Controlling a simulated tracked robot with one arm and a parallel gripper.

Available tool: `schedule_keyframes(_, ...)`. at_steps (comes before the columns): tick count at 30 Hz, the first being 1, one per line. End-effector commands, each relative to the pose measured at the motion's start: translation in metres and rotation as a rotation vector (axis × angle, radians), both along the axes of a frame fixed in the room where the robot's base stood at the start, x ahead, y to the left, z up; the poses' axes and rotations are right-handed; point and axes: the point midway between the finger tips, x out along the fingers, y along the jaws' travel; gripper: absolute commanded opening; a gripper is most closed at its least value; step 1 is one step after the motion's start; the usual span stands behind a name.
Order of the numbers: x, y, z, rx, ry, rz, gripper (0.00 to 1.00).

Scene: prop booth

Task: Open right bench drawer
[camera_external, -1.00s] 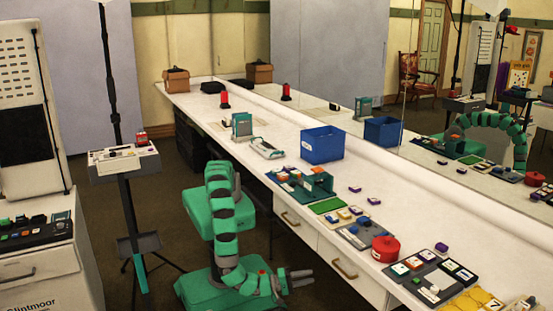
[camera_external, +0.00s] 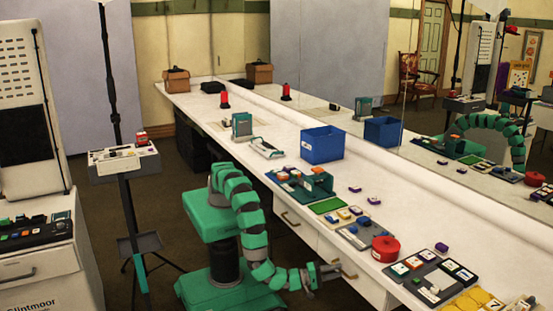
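The right bench drawer (camera_external: 364,284) is in the white bench's front, at the lower middle of the view. Its front looks flush with the bench, so it appears closed. Its brown bar handle (camera_external: 349,273) is partly hidden by my gripper. My gripper (camera_external: 335,270) points right, with its fingertips at the left end of this handle. The fingers look apart, with a small gap between them. I cannot tell whether they touch the handle.
Another bench drawer handle (camera_external: 290,219) lies farther left. On the bench above stand a red round pot (camera_external: 385,249), a blue bin (camera_external: 322,144) and several small trays. A tripod stand (camera_external: 131,220) is left of my base. The floor between is clear.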

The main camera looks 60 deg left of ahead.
Motion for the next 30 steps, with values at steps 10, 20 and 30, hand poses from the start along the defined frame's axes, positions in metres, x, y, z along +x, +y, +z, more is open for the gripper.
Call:
schedule_keyframes(10,0.000,0.000,0.000,0.000,0.000,0.000,0.00)
schedule_keyframes(20,-0.022,0.000,-0.003,-0.002,0.001,-0.001,0.00)
schedule_keyframes(30,-0.101,0.000,-0.005,-0.001,0.001,-0.003,0.00)
